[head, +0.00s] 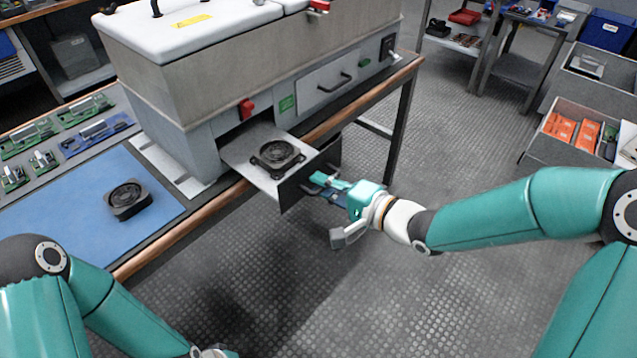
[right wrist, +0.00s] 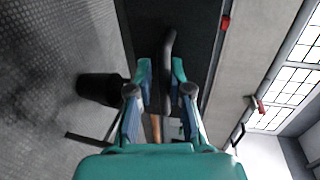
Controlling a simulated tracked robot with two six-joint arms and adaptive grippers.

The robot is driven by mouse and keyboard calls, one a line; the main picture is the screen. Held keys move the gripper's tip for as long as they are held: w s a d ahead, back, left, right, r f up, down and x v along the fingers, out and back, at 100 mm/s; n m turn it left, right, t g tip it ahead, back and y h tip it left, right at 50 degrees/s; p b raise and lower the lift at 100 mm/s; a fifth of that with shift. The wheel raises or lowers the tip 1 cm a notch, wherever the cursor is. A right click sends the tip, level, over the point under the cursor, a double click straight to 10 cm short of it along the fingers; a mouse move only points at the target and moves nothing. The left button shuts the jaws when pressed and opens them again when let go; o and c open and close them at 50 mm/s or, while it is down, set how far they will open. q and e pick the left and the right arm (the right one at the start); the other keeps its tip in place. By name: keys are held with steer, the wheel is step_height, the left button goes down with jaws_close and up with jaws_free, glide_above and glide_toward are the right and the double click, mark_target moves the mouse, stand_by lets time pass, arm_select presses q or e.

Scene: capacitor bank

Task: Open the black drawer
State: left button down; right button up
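The black drawer is pulled out of the grey machine. Its dark front (head: 312,178) faces right, and its light tray (head: 243,150) is exposed. A black fan-like part (head: 276,156) lies in the tray. My right gripper (head: 322,184) is at the drawer front. In the right wrist view, the dark bar handle (right wrist: 168,55) stands between the gripper's two fingertips (right wrist: 162,70), closer to the right finger. A gap shows beside the handle, so the fingers look open around it.
The grey machine (head: 215,75) stands on a wood-edged bench. A second black fan-like part (head: 128,198) lies on a blue mat (head: 60,215). The floor before the bench is clear.

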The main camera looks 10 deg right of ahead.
steer(key=shift+o, duration=1.2)
steer(key=shift+w, duration=0.1)
steer(key=shift+d+r, duration=0.1)
steer(key=shift+s+d, duration=0.2)
steer(key=v, duration=1.1)
steer(key=shift+s, duration=0.25)
